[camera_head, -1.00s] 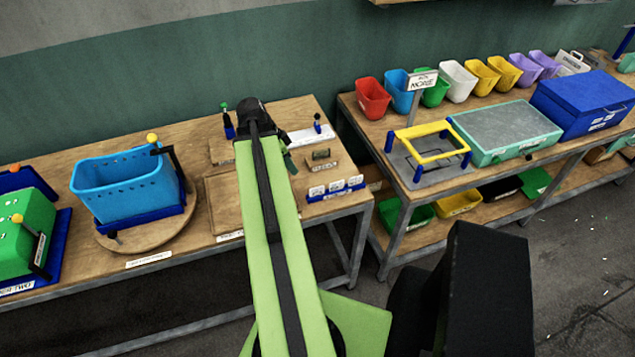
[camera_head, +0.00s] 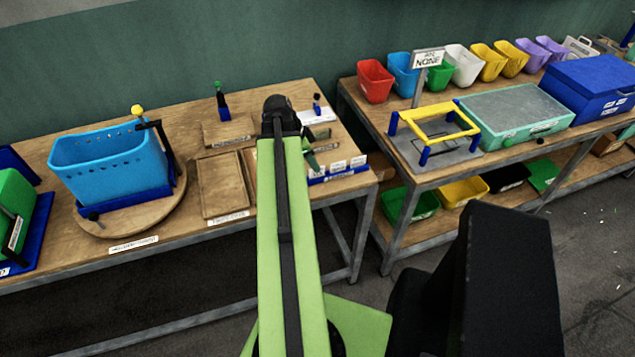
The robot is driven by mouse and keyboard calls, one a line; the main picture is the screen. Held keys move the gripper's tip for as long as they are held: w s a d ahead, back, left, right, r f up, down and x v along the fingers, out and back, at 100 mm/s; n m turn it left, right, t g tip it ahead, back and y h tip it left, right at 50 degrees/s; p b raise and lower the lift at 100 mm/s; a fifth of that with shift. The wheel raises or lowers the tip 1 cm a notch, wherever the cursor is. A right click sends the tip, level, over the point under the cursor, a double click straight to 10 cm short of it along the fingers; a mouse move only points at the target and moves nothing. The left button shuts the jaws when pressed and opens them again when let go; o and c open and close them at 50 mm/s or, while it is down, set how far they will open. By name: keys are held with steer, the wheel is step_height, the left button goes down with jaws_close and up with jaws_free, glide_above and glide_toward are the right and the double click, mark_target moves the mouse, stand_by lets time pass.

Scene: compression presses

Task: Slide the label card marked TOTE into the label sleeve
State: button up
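White label cards (camera_head: 334,167) stand in a small blue rack (camera_head: 340,175) at the front right of the left bench. Their print is too small to tell which is TOTE. I cannot pick out the label sleeve for certain. My gripper (camera_head: 310,152), partly hidden behind my green arm, is just left of and behind the card rack. Its dark fingers are too small and covered to show whether they are open or hold anything.
A light-blue basket (camera_head: 108,163) stands on a round wooden turntable (camera_head: 125,222) at left. An empty wooden tray (camera_head: 222,185) lies left of my arm. A yellow frame on posts (camera_head: 436,124) and a teal box (camera_head: 515,110) stand on the right bench.

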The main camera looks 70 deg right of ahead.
mark_target(317, 175)
steer(key=b+x, duration=0.4)
steer(key=shift+w+d+f, duration=0.15)
steer(key=shift+w+f, duration=0.1)
steer(key=shift+f, duration=0.2)
steer(key=shift+s+d+f+b, duration=0.1)
steer(key=shift+f+b, duration=0.15)
steer(key=shift+b, duration=0.25)
steer(key=shift+r, duration=0.2)
jaws_close()
